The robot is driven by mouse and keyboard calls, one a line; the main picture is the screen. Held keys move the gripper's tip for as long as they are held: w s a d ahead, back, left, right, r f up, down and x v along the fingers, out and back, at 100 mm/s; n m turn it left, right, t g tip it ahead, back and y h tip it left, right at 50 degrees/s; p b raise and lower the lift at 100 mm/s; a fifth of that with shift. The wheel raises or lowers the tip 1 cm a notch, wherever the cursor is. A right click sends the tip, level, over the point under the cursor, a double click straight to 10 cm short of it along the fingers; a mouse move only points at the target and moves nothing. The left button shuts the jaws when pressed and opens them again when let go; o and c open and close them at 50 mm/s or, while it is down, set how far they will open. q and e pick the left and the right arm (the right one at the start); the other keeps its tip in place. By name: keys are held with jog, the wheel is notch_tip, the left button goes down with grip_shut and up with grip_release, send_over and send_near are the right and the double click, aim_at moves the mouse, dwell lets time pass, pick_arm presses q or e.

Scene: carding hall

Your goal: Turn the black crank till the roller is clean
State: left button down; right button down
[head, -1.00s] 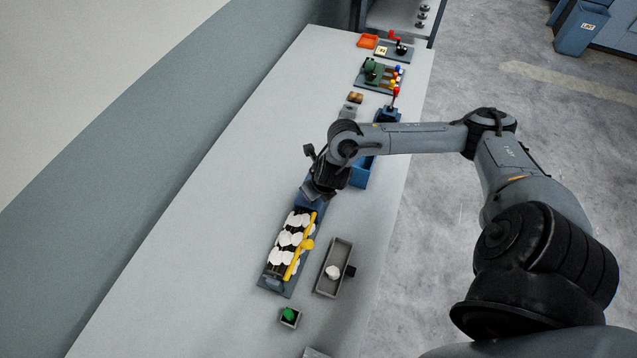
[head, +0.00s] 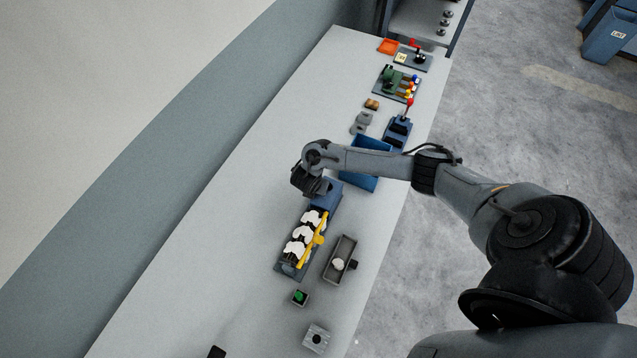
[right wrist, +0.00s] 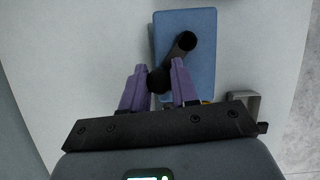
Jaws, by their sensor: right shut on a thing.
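In the head view the dark roller (head: 290,258) lies on a blue base, with several white fluff tufts (head: 299,246) on it and a yellow bar (head: 313,242) along its right side. A blue housing (head: 328,198) stands at its far end. In the right wrist view the black crank (right wrist: 182,46) sits on the blue housing (right wrist: 203,65). My right gripper (right wrist: 158,82) is shut on the crank's round black knob (right wrist: 158,77), between its purple fingers. In the head view this gripper (head: 318,190) partly hides the housing and hides the crank. My left gripper is not recognisable.
A grey tray (head: 329,277) holding white fluff lies right of the roller. A small box (head: 293,302) with a green thing and a grey block (head: 316,338) are nearer. A blue bin (head: 374,168) stands behind. The table's left side is clear.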

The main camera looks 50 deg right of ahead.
jog(key=shift+w+d+r+m+g+p, duration=0.2)
jog(key=shift+w+m+g+p, duration=0.25)
jog(key=shift+m+p, duration=0.55)
jog(key=shift+w+d+f+m+g+p, duration=0.2)
jog(key=shift+d+m+g+p, duration=0.2)
jog(key=shift+m, duration=0.6)
jog(key=c, duration=0.9)
grip_release()
jog(key=shift+o, duration=0.2)
